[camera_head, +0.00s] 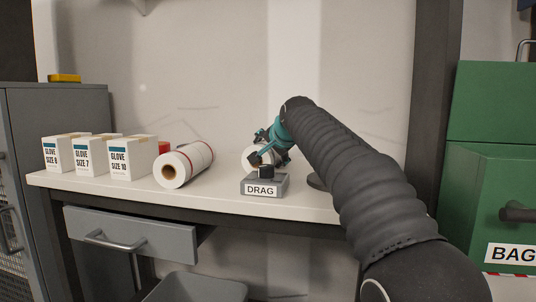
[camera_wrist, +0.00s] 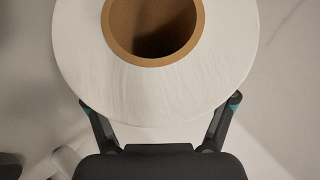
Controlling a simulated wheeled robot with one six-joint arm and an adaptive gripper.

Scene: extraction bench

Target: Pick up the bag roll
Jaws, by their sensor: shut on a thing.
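A white roll with a brown cardboard core, which I take as the bag roll (camera_head: 251,160), is at the middle of the bench, behind the DRAG block. My gripper (camera_head: 266,147) reaches it from the right and is shut on it. In the wrist view the bag roll (camera_wrist: 90,75) fills the upper middle, its core end facing the camera. The fingers of my gripper (camera_wrist: 160,101) go to both sides of the roll, and their tips are hidden by it. I cannot tell whether the roll touches the bench.
A grey block labelled DRAG (camera_head: 264,185) with a black knob stands just in front. Another white roll (camera_head: 184,163) with a red stripe lies to the left, near several glove boxes (camera_head: 128,158). A green cabinet (camera_head: 487,165) stands at right. A grey drawer (camera_head: 130,235) hangs under the bench (camera_head: 220,193).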

